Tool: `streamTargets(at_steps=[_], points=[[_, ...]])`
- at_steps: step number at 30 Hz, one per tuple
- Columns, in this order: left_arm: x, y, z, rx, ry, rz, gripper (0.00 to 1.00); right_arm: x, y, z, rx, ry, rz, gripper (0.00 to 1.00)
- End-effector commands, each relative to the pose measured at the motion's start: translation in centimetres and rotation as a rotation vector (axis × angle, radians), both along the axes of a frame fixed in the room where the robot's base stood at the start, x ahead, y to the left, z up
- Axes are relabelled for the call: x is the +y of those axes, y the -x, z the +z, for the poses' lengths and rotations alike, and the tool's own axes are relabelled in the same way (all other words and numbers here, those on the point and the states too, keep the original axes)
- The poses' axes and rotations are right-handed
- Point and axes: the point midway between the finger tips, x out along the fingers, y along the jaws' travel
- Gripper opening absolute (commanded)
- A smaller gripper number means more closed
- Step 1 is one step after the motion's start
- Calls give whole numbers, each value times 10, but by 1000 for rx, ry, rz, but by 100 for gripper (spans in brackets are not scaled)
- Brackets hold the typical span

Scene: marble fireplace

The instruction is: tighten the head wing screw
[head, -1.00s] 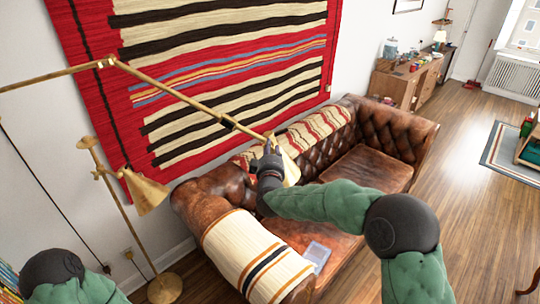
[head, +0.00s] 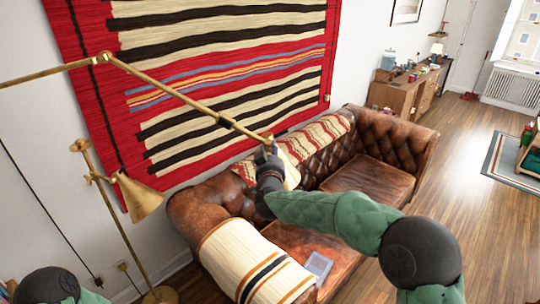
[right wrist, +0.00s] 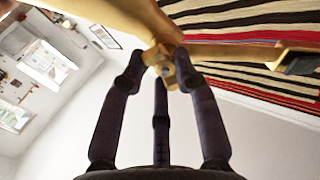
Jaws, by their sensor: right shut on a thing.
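A brass lamp arm (head: 180,95) slopes down to the right across the head view and ends at a brass lamp head (head: 291,174) above the sofa. My right gripper (head: 270,150) is at the joint between them. In the right wrist view my right gripper (right wrist: 160,68) has its dark fingers closed around a small brass piece at the joint, the head wing screw (right wrist: 166,71). The fingertips partly cover it, so its wings and angle are unclear. The lamp head (right wrist: 115,12) is close above the fingers there. My left gripper is out of view.
A brown leather sofa (head: 372,180) stands below, with a striped blanket (head: 250,262) on its near arm. A striped red rug (head: 220,75) hangs on the wall behind the lamp arm. A second brass lamp (head: 138,200) stands at left.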

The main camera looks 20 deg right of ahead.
Motion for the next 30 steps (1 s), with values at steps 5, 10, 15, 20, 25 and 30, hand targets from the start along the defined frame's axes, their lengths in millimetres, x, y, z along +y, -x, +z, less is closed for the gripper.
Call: streamTargets(at_steps=[5,10,15,20,25,30], points=[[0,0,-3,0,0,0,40,-1,0,2,-14,-36,-1,0],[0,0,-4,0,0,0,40,-1,0,3,-16,-46,-1,0],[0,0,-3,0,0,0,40,-1,0,3,-16,-46,-2,0],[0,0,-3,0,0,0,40,-1,0,3,-17,-45,-2,39],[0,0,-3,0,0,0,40,-1,0,2,-15,-45,-1,56],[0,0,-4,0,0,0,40,0,0,1,-13,-44,-1,56]])
